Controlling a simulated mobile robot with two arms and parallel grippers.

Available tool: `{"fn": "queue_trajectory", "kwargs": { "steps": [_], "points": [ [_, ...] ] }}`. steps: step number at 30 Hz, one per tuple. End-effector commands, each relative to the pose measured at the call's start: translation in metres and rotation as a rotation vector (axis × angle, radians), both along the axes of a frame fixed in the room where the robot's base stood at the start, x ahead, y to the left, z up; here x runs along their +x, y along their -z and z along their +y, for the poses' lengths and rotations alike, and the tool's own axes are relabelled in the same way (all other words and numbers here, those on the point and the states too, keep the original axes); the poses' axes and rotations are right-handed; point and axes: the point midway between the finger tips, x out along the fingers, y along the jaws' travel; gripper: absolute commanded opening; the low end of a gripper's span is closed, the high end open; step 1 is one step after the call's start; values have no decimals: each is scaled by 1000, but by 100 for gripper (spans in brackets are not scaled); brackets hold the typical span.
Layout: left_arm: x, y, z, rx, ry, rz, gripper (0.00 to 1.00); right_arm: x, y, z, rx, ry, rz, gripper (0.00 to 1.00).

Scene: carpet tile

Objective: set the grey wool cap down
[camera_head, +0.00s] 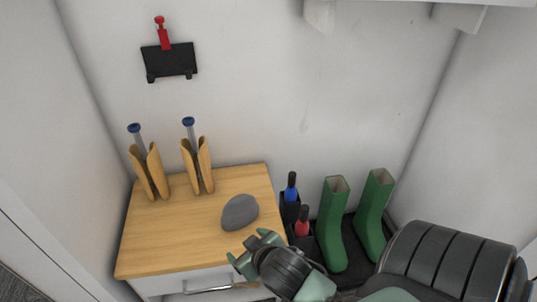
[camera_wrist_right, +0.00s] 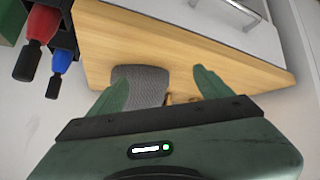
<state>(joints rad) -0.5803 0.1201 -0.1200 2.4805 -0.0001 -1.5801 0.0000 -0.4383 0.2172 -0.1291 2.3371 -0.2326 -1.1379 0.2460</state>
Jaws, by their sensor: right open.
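The grey wool cap (camera_head: 240,212) rests on the wooden top of a small cabinet (camera_head: 150,246), near its right front part. My right gripper (camera_head: 249,246) is open just in front of the cap, at the cabinet's front right. In the right wrist view the ribbed cap (camera_wrist_right: 148,82) shows between the two green fingers, nearer the left one, which overlaps its edge. I cannot tell whether that finger touches it. My left gripper is not in view.
Two wooden boot trees (camera_head: 150,172) (camera_head: 198,165) with blue knobs stand at the cabinet's back. Right of the cabinet are blue-handled (camera_head: 291,188) and red-handled (camera_head: 302,222) items in dark holders, and green boots (camera_head: 333,225) on a dark tray. The top's left front is clear.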

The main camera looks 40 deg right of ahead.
Motion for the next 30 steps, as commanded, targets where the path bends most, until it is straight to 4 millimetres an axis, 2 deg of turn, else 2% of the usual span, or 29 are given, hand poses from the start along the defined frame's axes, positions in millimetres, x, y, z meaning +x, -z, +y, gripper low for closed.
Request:
{"fn": "queue_trajectory", "kwargs": {
  "steps": [1,3,6,9,26,30],
  "points": [
    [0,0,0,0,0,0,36,-35,15,13,35,-17,131,79],
    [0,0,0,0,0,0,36,-74,28,28,70,-58,282,79],
    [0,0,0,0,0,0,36,-113,36,44,105,-115,421,79],
    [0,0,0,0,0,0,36,-131,38,51,121,-147,485,79],
    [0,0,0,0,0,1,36,-134,39,52,122,-152,497,79],
    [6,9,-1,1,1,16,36,-128,48,53,122,-151,512,79]
  ]
}}
